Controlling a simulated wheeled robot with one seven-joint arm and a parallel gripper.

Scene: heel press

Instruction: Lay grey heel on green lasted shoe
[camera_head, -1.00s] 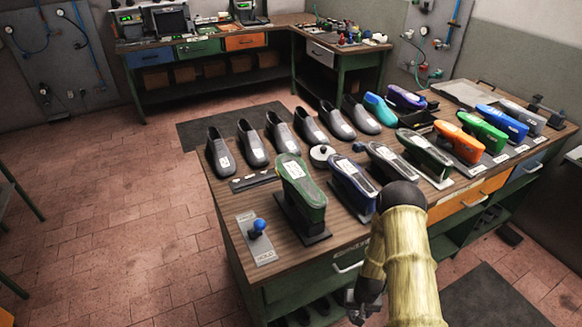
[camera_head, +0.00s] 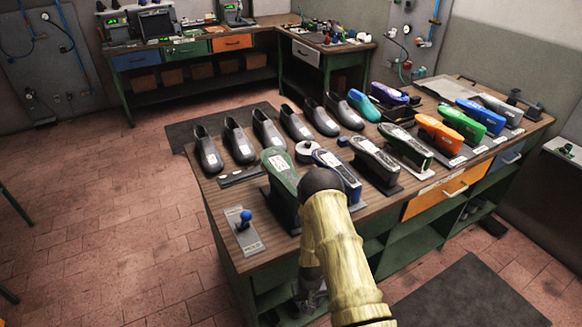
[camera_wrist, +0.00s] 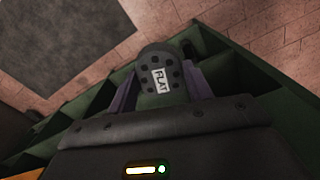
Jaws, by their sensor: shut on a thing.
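In the wrist view a dark grey heel (camera_wrist: 147,62) with small round holes and a white "FLAT" label sits between the purple fingers of my gripper (camera_wrist: 162,88), which is shut on it. In the head view my gripper (camera_head: 311,292) is low at the bench's front, below the top and mostly hidden by my arm. A dark green lasted shoe (camera_head: 281,172) stands sole up on a black stand at the bench's front left, above and left of my gripper. Another dark green shoe (camera_head: 407,146) stands farther right, and a bright green one (camera_head: 484,118) near the right end.
A dark blue shoe (camera_head: 337,168), partly behind my arm, and a grey one (camera_head: 376,158) stand beside the green one. Grey shoes (camera_head: 238,142) line the back. A plate with a blue knob (camera_head: 245,217) is at the front left corner. Open floor lies left of the bench.

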